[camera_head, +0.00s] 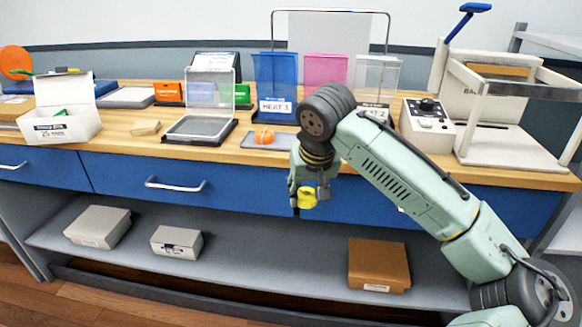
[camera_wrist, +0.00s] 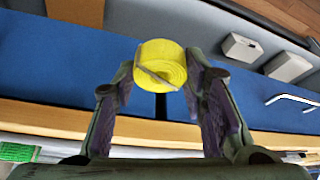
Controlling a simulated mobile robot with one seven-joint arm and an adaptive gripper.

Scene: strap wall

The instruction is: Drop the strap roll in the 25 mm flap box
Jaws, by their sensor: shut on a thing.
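My gripper (camera_head: 302,190) is shut on a yellow strap roll (camera_head: 308,198), held in front of the blue drawer fronts, below the bench-top edge. In the wrist view, the roll (camera_wrist: 161,65) sits between the tips of my gripper (camera_wrist: 160,80), with its coiled face partly showing. A white flap box (camera_head: 62,128) with its lid raised stands at the left of the bench. Its front label seems to read 25, but is small. Something green shows in its opening. The box is well to the left of my gripper, and its inner floor is hidden.
An orange roll (camera_head: 264,136) lies on a grey mat (camera_head: 282,141) on the bench. A clear-lidded tray (camera_head: 198,128) stands between it and the flap box. Upright blue (camera_head: 275,80) and pink (camera_head: 322,75) holders stand behind. Closed boxes (camera_head: 378,265) sit on the lower shelf.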

